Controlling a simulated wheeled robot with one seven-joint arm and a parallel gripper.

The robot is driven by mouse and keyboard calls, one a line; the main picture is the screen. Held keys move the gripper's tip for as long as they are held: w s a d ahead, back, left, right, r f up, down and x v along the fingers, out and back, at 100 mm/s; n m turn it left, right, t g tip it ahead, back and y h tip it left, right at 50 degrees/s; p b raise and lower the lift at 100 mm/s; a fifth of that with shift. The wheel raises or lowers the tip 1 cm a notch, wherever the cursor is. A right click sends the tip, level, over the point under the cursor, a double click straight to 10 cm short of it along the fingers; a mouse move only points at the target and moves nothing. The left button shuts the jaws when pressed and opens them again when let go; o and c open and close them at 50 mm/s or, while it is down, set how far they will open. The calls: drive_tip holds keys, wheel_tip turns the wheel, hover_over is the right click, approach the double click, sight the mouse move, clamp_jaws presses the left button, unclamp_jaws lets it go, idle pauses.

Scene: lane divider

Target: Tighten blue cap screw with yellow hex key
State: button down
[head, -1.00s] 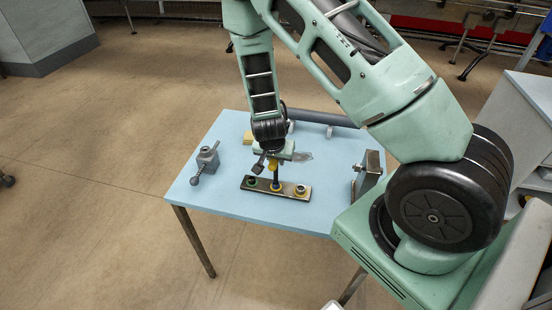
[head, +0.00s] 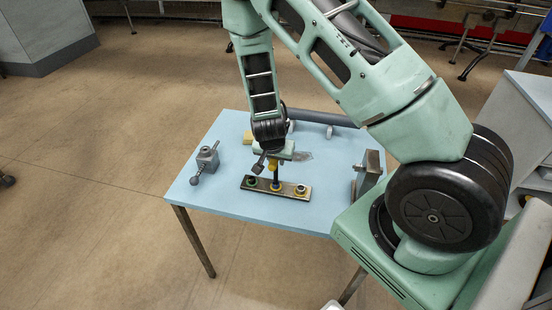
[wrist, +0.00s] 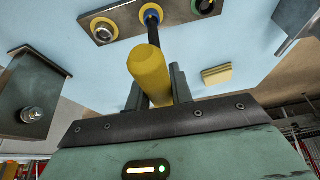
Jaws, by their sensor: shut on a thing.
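My gripper (wrist: 153,95) is shut on the yellow handle of the hex key (wrist: 149,72) and points down over the table. The key's dark shaft runs from the handle to the blue-ringed cap screw (wrist: 152,13), the middle one on a metal bar (wrist: 125,17). The shaft's tip appears to meet the screw head; whether it is seated in the socket is hidden. In the head view the key (head: 271,166) stands about upright under my gripper, over the blue screw (head: 276,187).
The bar also carries a green-ringed screw (wrist: 104,32) on one side and a yellow-ringed one (head: 301,189) on the other. A grey vise-like block (head: 207,160) stands at the table's left, a metal bracket (head: 366,172) at the right. A yellow block (wrist: 217,74) lies nearby. The front of the table is clear.

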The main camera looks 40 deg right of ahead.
drive_tip(key=shift+f+b, duration=0.65)
drive_tip(key=shift+f, duration=0.2)
drive_tip(key=c, duration=1.8)
unclamp_jaws()
clamp_jaws()
drive_tip(key=shift+m+g+h+p, duration=0.4)
drive_tip(key=shift+m+g+p, duration=0.3)
drive_tip(key=shift+m+p, duration=1.65)
drive_tip(key=shift+s+m+g+p, duration=0.15)
drive_tip(key=shift+m+g+p, duration=0.7)
drive_tip(key=shift+p, duration=1.95)
